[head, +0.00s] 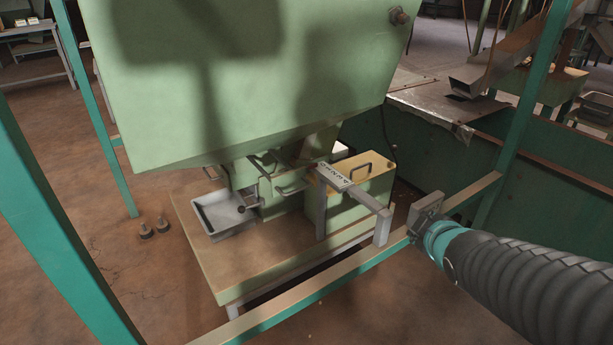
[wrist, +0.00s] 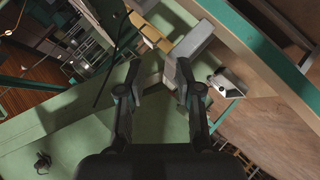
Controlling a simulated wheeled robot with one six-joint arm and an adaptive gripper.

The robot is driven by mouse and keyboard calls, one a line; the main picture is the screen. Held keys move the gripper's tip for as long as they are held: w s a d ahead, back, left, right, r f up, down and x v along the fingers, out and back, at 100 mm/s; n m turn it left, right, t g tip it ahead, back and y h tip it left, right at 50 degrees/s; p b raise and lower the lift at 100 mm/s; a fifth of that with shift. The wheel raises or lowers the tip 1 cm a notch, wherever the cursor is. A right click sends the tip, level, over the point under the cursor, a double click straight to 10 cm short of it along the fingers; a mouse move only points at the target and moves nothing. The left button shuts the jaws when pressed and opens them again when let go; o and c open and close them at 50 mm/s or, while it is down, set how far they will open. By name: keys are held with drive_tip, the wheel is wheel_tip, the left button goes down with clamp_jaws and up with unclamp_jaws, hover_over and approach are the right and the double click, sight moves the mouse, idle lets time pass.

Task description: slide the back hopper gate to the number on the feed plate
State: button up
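The large green hopper (head: 240,75) fills the upper part of the head view. From below it a grey gate bar (head: 340,179) with a row of small dark marks sticks out toward the front right. The marks are too small to read. I cannot make out a number on any feed plate.
A green box (head: 365,180) with a tan lid stands beside the bar. A grey tray (head: 225,213) sits on the low table (head: 255,268). A green rail (head: 330,280) crosses in front, below my gripper. A green wall (head: 440,150) stands behind at right.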

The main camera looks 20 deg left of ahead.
drive_tip(key=w+a+n+y+p, duration=0.1)
drive_tip(key=w+a+n+y, duration=0.2)
drive_tip(key=a+n, duration=0.4)
drive_tip(key=n+g+y+p, duration=0.1)
drive_tip(key=n+y+p, duration=0.1)
drive_tip(key=n+y, duration=0.5)
approach(300, 190)
drive_tip(key=x, duration=1)
drive_tip(key=shift+w+a+f+p, duration=0.1)
drive_tip(key=shift+w+a+p, duration=0.05)
drive_tip(key=shift+p, duration=0.2)
clamp_jaws()
